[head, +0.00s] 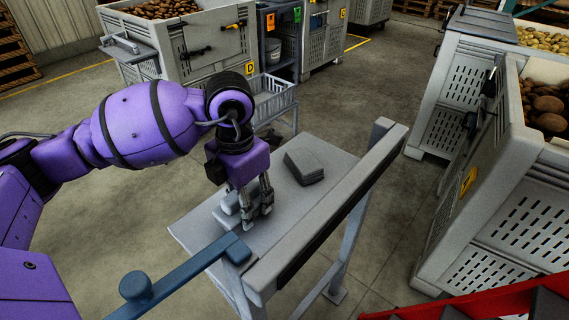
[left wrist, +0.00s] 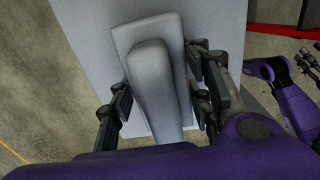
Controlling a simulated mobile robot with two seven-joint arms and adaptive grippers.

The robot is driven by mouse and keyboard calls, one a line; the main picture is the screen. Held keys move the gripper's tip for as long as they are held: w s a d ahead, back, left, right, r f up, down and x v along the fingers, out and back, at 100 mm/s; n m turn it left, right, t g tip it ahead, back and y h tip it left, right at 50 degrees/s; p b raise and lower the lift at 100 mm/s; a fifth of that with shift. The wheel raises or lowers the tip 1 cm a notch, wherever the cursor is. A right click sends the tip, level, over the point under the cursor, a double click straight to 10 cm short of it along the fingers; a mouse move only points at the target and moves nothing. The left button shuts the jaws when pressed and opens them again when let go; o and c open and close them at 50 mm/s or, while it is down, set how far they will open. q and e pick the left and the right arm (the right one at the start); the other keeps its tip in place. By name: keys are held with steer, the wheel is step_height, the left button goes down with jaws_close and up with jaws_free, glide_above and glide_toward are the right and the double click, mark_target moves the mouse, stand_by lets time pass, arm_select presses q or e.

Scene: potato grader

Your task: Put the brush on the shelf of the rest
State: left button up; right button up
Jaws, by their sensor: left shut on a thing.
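The brush is a pale grey block with a raised rounded handle (left wrist: 150,85); it also shows in the head view (head: 229,212), partly hidden by the fingers. My left gripper (head: 258,212) points down, its fingers on either side of the brush handle (left wrist: 160,105), shut on it. The brush is over the left part of the grey shelf (head: 300,200) of the rest; I cannot tell whether it touches the surface. My right gripper (left wrist: 308,58) shows only in part at the right edge of the left wrist view.
A darker grey block (head: 305,165) lies on the shelf, right of my left gripper. A raised grey rail (head: 325,215) runs along the shelf's near right side. A blue bar (head: 185,277) crosses in front. A basket (head: 272,100) stands behind; potato crates (head: 520,215) stand at right.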

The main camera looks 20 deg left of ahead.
arm_select(q)
steer(key=shift+f, duration=0.75)
steer(key=shift+f, duration=0.1)
steer(key=o, duration=1.3)
step_height(320, 180, up, 12)
steer(key=shift+r+p, duration=0.2)
steer(key=shift+p, duration=0.2)
